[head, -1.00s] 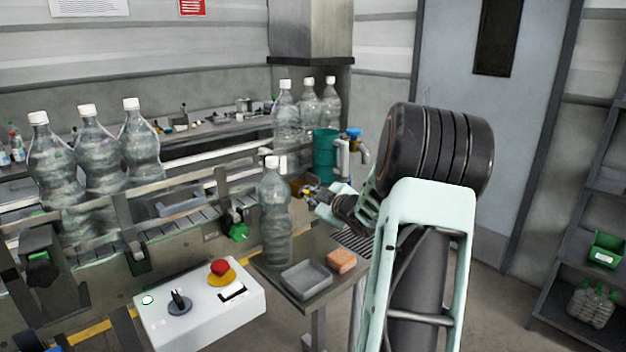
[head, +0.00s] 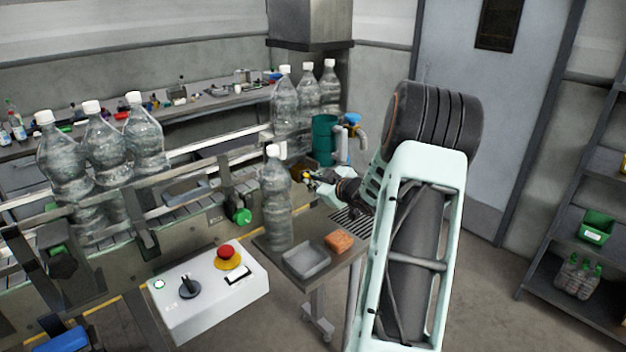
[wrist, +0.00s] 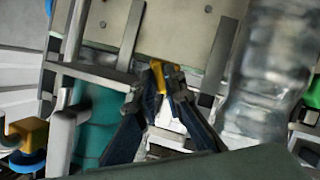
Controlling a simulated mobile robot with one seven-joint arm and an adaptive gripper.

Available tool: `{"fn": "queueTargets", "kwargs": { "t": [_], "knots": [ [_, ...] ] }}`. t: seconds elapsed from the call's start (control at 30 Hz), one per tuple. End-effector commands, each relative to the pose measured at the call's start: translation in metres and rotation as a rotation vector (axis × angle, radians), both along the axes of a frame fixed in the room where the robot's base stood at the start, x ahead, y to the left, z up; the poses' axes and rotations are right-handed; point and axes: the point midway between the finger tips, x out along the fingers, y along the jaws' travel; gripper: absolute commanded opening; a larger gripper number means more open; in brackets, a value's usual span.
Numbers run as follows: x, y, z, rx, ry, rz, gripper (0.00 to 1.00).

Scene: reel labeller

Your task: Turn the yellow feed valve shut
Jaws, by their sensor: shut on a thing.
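My gripper (wrist: 160,88) shows in the wrist view with its dark fingers closed on a small yellow piece (wrist: 157,70), which looks like the handle of the yellow feed valve. A pale metal plate lies behind it. In the head view my gripper (head: 307,178) is just right of the near clear bottle (head: 276,200), at the conveyor's edge. The yellow piece is tiny there and mostly hidden by the fingers. How far the valve is turned cannot be told.
The near bottle also stands close by in the wrist view (wrist: 268,70). A teal cylinder (head: 323,140) and a blue-topped tap (head: 352,118) stand behind my gripper. A small table with a grey tray (head: 305,262) and an orange block (head: 339,241) is below. A control box (head: 212,300) is in front.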

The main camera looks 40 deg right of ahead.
Motion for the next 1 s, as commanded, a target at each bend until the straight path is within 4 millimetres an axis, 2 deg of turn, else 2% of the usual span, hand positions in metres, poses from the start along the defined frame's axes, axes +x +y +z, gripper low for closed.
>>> {"fn": "queueTargets", "kwargs": {
  "t": [0.13,0.17,0.3,0.33,0.7,1.0],
  "knots": [
    [0.0,0.0,0.0,0.0,-0.001,0.0,0.0],
    [0.0,0.0,0.0,0.0,-0.001,0.0,0.1],
    [0.0,0.0,0.0,-0.001,-0.001,0.001,0.26],
    [0.0,0.0,0.0,-0.001,-0.001,0.001,0.27],
    [-0.004,-0.001,0.002,-0.002,0.0,-0.003,0.27],
    [-0.042,0.004,0.016,-0.003,0.0,-0.002,0.27]
  ]
}}
